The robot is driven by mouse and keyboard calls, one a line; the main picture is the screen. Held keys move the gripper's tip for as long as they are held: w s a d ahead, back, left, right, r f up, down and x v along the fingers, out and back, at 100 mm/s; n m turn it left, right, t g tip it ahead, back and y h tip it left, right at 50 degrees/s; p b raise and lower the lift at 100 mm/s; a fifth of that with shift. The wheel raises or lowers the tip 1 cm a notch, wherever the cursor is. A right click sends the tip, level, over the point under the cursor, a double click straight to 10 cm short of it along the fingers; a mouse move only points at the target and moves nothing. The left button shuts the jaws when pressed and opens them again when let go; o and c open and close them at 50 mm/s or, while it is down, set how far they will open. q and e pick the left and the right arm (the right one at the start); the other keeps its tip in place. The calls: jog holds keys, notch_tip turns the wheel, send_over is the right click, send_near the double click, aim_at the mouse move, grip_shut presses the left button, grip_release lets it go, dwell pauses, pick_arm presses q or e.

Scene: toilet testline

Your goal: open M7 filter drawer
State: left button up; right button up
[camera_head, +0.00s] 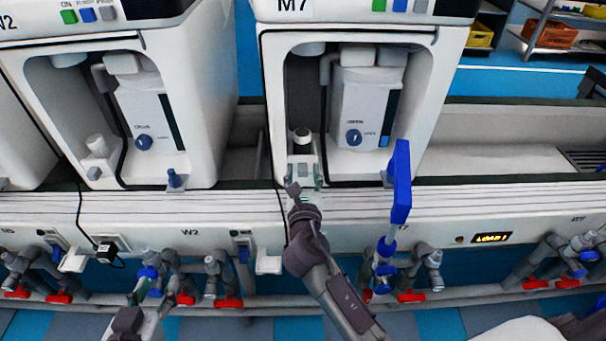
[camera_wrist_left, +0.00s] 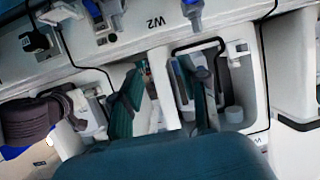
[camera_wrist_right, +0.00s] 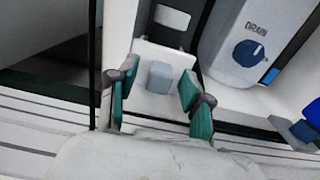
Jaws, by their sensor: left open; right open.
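The M7 machine (camera_head: 420,100) stands right of centre in the head view, under its M7 label. At the lower left of its bay is a small white filter drawer front (camera_head: 303,168) with a grey square knob. In the right wrist view this grey knob (camera_wrist_right: 160,77) sits on a white block. My right gripper (camera_head: 305,184) is open, its green fingers on either side of the knob, apart from it. It also shows in the right wrist view (camera_wrist_right: 153,90). My left gripper (camera_head: 146,290) is open and empty, low at left; its fingers show in the left wrist view (camera_wrist_left: 165,95).
A DRAIN knob (camera_head: 354,137) is on the M7 unit's panel. A blue-handled valve (camera_head: 400,185) stands right of my right gripper. Pipes with red valves (camera_head: 228,302) run below the bench front. Another machine (camera_head: 210,80) stands at left.

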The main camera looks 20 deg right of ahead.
grip_shut()
dwell(0.3)
pick_arm(q)
jog(key=s+a+f+g+y+p, duration=0.1)
jog(key=s+a+f+g+p, duration=0.1)
jog(key=s+f+g, duration=0.4)
jog(key=shift+s+a+f+y, duration=0.3)
jog(key=shift+s+a+f, duration=0.15)
jog(key=shift+s, duration=0.35)
pick_arm(e)
jog(key=v, duration=0.9)
jog(key=shift+s, duration=0.2)
pick_arm(q)
jog(key=shift+r, duration=0.1)
pick_arm(e)
grip_release()
